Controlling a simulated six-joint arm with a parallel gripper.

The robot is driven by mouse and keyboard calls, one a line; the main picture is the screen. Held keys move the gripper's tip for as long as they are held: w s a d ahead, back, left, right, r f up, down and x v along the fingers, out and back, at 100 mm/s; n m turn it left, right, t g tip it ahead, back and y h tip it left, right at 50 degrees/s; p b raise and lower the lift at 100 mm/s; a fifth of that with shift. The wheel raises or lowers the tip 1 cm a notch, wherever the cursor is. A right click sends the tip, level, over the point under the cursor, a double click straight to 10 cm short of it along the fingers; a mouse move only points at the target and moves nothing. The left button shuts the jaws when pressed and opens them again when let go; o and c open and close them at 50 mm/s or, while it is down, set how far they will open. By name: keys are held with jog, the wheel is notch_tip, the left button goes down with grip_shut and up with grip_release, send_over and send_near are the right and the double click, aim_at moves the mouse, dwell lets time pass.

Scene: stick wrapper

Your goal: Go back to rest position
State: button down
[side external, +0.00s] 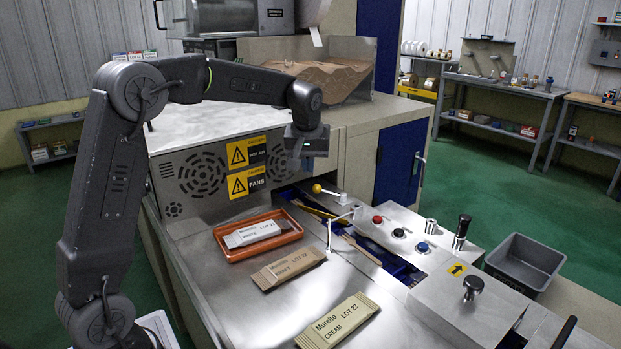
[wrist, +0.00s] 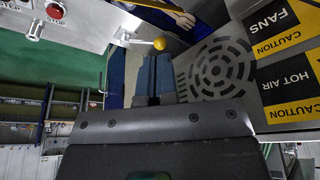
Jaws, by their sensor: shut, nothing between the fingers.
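My gripper (side external: 307,158) hangs in front of the machine's steel front panel (side external: 180,185), beside the yellow caution labels (side external: 247,168). In the wrist view my gripper (wrist: 156,62) shows its two fingers together, with nothing between them. The yellow-knobbed lever (side external: 318,189) is below my gripper in the side view. In the wrist view its yellow ball (wrist: 159,43) appears close to the fingertips; I cannot tell whether they touch. My arm is bent, reaching from the left over the work surface.
An orange tray (side external: 234,253) holds a white packet (side external: 255,234). A kraft packet (side external: 288,268) and a cream packet (side external: 337,322) lie on the steel top. Buttons (side external: 399,233), a black-handled lever (side external: 462,230) and a grey bin (side external: 524,263) are to the right.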

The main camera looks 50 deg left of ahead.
jog(key=s+d+r+m+t, duration=0.1)
jog(key=s+d+r+m, duration=0.1)
jog(key=s+d+r, duration=0.35)
jog(key=s+d+f+m+h, duration=0.1)
jog(key=s+d+m, duration=0.1)
jog(key=s, duration=0.5)
jog(key=s+d+f+m+t, duration=0.1)
jog(key=s+d+f+m, duration=0.1)
jog(key=s+d, duration=0.3)
jog(key=s+d+f+m+t+h, duration=0.1)
jog(key=s+d+m, duration=0.2)
jog(key=s, duration=0.7)
jog(key=shift+d+f+h, duration=0.3)
jog(key=shift+d+f, duration=0.1)
jog(key=shift+d, duration=0.3)
